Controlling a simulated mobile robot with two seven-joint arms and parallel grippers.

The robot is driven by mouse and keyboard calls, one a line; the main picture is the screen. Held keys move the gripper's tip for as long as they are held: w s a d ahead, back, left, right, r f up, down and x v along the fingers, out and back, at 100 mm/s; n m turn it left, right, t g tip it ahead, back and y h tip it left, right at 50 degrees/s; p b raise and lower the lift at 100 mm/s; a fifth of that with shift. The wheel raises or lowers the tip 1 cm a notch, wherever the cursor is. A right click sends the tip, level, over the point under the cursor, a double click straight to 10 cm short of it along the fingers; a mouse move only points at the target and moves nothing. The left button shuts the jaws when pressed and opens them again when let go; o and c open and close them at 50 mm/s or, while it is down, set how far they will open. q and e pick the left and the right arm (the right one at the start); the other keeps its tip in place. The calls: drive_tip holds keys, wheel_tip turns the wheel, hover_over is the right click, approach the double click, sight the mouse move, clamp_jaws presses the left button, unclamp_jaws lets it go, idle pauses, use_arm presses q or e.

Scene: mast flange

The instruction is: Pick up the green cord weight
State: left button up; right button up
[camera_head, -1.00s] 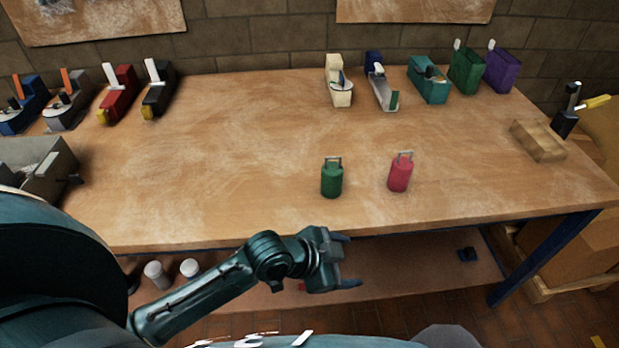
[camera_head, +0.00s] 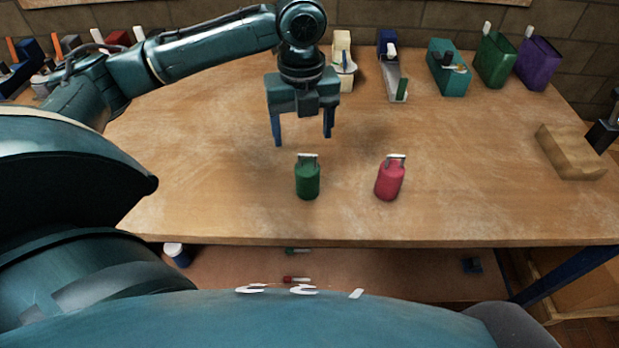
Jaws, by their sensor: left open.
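The green cord weight (camera_head: 307,181) stands upright on the wooden workbench. It is a small green cylinder with a grey handle loop on top. My left gripper (camera_head: 303,141) points down with its two blue fingers spread wide. It is empty and appears above and behind the green weight in the picture, not touching it. A matching pink-red weight (camera_head: 389,180) stands upright to the right of the green one. My right gripper is not in view.
A wooden block (camera_head: 570,152) lies at the bench's right. A teal device (camera_head: 447,68), a green holder (camera_head: 495,61) and a purple holder (camera_head: 539,63) stand along the back. The bench top around both weights is clear. A lower shelf (camera_head: 380,267) runs beneath.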

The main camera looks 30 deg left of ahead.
sight(307, 157)
use_arm(q)
wheel_tip(307, 157, down, 5)
drive_tip(key=shift+f, duration=0.15)
drive_tip(key=shift+w+d+f, duration=0.1)
drive_tip(key=shift+w+f, duration=0.1)
drive_tip(key=shift+f, duration=1.15)
drive_tip(key=shift+w+d+f, duration=0.1)
drive_tip(key=shift+w+f, duration=0.1)
drive_tip(key=shift+f, duration=1.15)
drive_tip(key=c, duration=1.3)
drive_tip(key=shift+r, duration=0.1)
